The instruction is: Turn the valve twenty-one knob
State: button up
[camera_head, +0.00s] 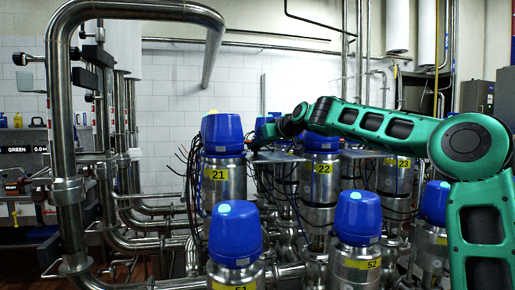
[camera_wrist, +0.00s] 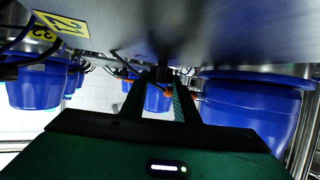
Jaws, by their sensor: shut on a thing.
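Valve 21 is a steel cylinder with a yellow "21" label (camera_head: 216,174) and a blue cap (camera_head: 222,134), left of centre in the head view. My gripper (camera_head: 252,140) reaches in from the right, just right of that cap, small and dark there. In the wrist view my gripper's two fingers (camera_wrist: 160,80) converge on a small dark knob (camera_wrist: 161,72) under a steel surface, and they are shut on it. The fingertips partly hide the knob. A large blue cap (camera_wrist: 248,112) is close on the right of the fingers. I cannot read which valve it belongs to.
Valve 22 (camera_head: 322,169) and valve 23 (camera_head: 402,163) stand to the right, with dark cables between the valves. Blue-capped valves, one labelled 52 (camera_head: 358,217), stand in front. A thick steel pipe (camera_head: 62,120) rises at the left. More blue caps (camera_wrist: 40,85) hang near in the wrist view.

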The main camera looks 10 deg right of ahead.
jog(key=shift+s+a+m+t+h, duration=0.1)
jog(key=shift+a+m+t+h, duration=0.2)
jog(key=shift+m+h, duration=0.5)
jog(key=shift+a+m+h, duration=0.1)
jog(key=shift+m+h, duration=1.1)
jog(key=shift+h, duration=0.2)
jog(key=shift+m+h, duration=0.3)
jog(key=shift+h, duration=0.1)
jog(key=o, duration=1.1)
jog(key=shift+c, duration=0.2)
jog(key=shift+s+r, duration=0.1)
jog(key=shift+f+v, duration=0.1)
jog(key=shift+v, duration=2.5)
jog(key=shift+f+v, duration=0.15)
jog(key=shift+v, duration=2.4)
jog(key=shift+s, duration=0.15)
